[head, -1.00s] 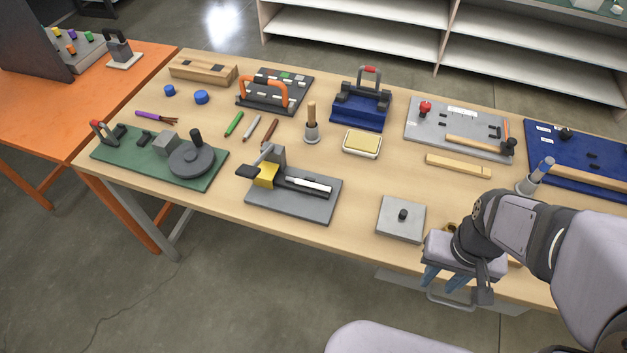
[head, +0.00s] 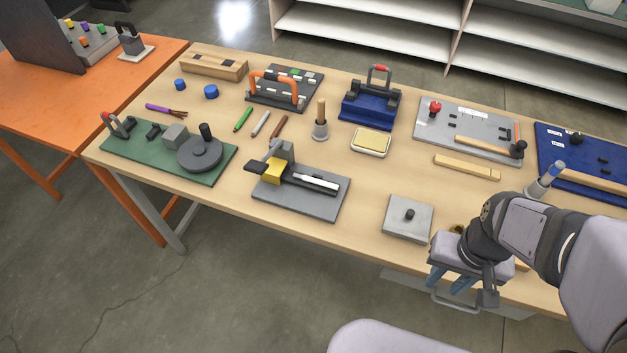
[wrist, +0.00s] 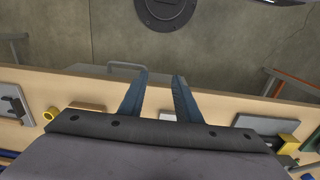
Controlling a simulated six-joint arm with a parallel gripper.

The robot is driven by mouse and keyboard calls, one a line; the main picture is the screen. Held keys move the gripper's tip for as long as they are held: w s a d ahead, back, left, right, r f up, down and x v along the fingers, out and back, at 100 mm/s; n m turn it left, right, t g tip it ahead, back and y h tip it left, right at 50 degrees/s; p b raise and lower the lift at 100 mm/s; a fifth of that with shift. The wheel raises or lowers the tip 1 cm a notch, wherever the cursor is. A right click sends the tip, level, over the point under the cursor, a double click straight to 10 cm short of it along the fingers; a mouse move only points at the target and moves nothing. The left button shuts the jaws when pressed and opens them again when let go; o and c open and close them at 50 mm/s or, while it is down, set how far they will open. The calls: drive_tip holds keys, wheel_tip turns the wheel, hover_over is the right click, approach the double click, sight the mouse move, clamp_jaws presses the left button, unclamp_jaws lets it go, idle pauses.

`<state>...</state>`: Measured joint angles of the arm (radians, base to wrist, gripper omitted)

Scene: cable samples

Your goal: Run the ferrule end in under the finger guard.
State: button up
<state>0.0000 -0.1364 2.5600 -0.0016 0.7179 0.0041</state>
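A grey plate (head: 313,205) near the front of the table carries a small bench tool. It has a grey upright block, a dark lever and a yellow block (head: 273,170) that looks like the finger guard. A white rod (head: 316,181) lies on the tool's dark rail, pointing toward the yellow block. I cannot make out a ferrule on it, nor whether its end is under the yellow part. My gripper (head: 449,280) hangs at the front edge, right of the tool and well apart from it. In the wrist view its blue fingers (wrist: 160,76) are apart with nothing between them.
A grey square block (head: 397,223) with a black knob lies between the tool and my gripper. A green plate with a round dial (head: 200,154) is left of the tool. Bare tabletop surrounds the tool.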

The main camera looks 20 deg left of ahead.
drive_tip(key=shift+w+a, duration=0.1)
drive_tip(key=shift+w, duration=0.05)
clamp_jaws()
drive_tip(key=w+a+m+y+b, duration=0.2)
drive_tip(key=w+a+m+y, duration=0.2)
drive_tip(key=w+m, duration=0.5)
drive_tip(key=w+a+m+y+b, duration=0.2)
drive_tip(key=w+a+m+y, duration=0.3)
drive_tip(key=w+a+m, duration=0.4)
drive_tip(key=w, duration=0.3)
drive_tip(key=shift+a+f, duration=0.3)
